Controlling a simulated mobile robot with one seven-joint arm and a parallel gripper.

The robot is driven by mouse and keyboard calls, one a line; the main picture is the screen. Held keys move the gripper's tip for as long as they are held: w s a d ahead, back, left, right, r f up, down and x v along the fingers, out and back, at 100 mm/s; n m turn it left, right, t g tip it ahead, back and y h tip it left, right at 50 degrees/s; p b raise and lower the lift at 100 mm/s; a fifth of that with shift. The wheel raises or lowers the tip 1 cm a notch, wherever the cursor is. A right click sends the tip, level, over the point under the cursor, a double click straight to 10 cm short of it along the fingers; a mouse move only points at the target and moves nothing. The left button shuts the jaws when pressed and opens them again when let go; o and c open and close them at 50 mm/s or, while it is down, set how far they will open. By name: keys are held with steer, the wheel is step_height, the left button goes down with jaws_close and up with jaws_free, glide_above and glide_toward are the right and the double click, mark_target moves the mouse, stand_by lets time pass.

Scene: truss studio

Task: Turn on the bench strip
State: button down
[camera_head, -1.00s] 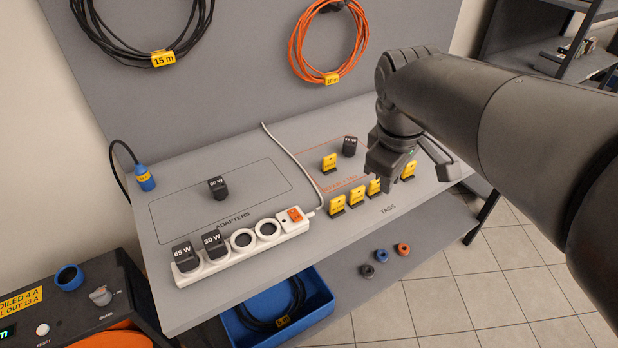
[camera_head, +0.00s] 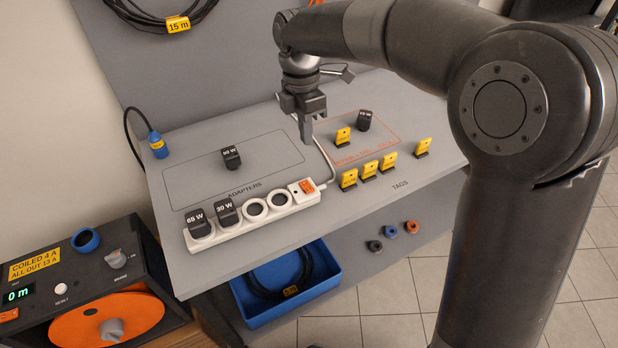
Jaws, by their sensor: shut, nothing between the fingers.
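The white bench strip (camera_head: 236,231) lies along the front left of the grey bench. Two black adapters, marked 65 W (camera_head: 199,223) and 30 W (camera_head: 227,212), sit in its left sockets; two round sockets to their right are empty. Its orange switch (camera_head: 307,186) is at the right end, beside the white cable; whether it is lit I cannot tell. My gripper (camera_head: 307,140) points down above the bench, behind and above the switch, apart from it. It is shut and empty.
Yellow tags (camera_head: 368,171) stand in a row right of the strip. A 90 W adapter (camera_head: 231,157) stands in the outlined area behind it. A blue plug (camera_head: 157,145) is at the back left. A blue bin (camera_head: 290,290) sits below, and a cable reel (camera_head: 105,318) is at the lower left.

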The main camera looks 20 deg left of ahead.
mark_target(309, 189)
steer(key=shift+a+f, duration=0.1)
steer(key=shift+f, duration=0.05)
steer(key=f, duration=0.4)
steer(key=s+f, duration=0.1)
steer(key=f, duration=0.4)
steer(key=d+f, duration=0.1)
steer(key=f, duration=0.3)
steer(key=shift+s+d+f, duration=0.1)
steer(key=shift+s+f, duration=0.05)
steer(key=shift+f, duration=0.2)
steer(key=shift+d+f, duration=0.1)
steer(key=shift+f, duration=0.15)
steer(key=shift+w+a+r, duration=0.25)
steer(key=shift+w+a, duration=0.25)
steer(key=shift+a, duration=0.1)
step_height(309, 189, up, 14)
steer(key=s+d, duration=0.1)
stand_by(0.5)
